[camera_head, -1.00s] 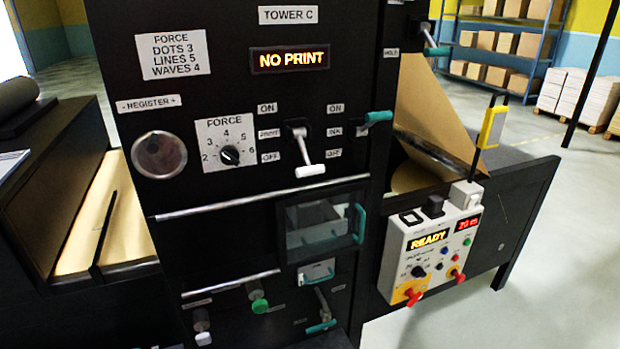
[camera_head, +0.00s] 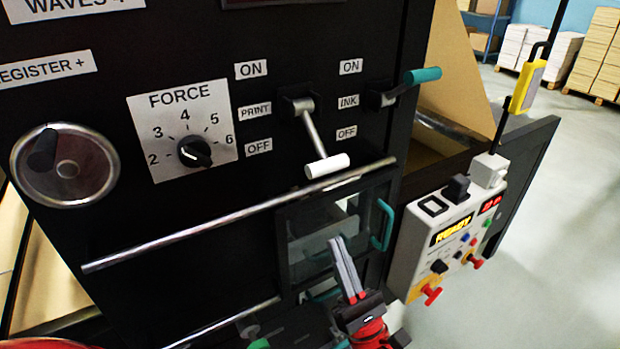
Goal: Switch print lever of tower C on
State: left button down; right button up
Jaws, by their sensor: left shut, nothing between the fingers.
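The print lever of tower C (camera_head: 327,166) has a white handle on a metal stem. It hangs down and to the right from its black slot, towards the OFF end. The ON label (camera_head: 251,69), PRINT label (camera_head: 254,110) and OFF label (camera_head: 258,147) are left of the slot. My left gripper (camera_head: 338,242) is shut and empty, its fingers pointing up. In the picture it is below the white handle, apart from it, in front of the small window. My right gripper is not in view.
The ink lever with a teal handle (camera_head: 422,76) sticks out just right of the print lever. A metal bar (camera_head: 230,221) crosses the panel below the levers. The force knob (camera_head: 194,152) and register wheel (camera_head: 66,166) are at left, a control box (camera_head: 415,240) at lower right.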

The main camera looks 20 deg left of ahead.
aim_at(317, 142)
pick_arm(q)
jog(key=shift+s+d, duration=0.1)
jog(key=shift+d, duration=0.05)
jog(key=shift+r, duration=0.1)
jog(key=w+a+r+p, duration=0.1)
jog(key=r+p, duration=0.2)
jog(key=r, duration=0.2)
jog(key=w+a+r+p, duration=0.1)
jog(key=a+r+p, duration=0.1)
jog(key=r, duration=0.3)
jog(key=shift+w+a+r+p, duration=0.3)
jog(key=shift+w+p, duration=0.1)
jog(key=shift+p, duration=0.5)
jog(key=shift+w, duration=0.1)
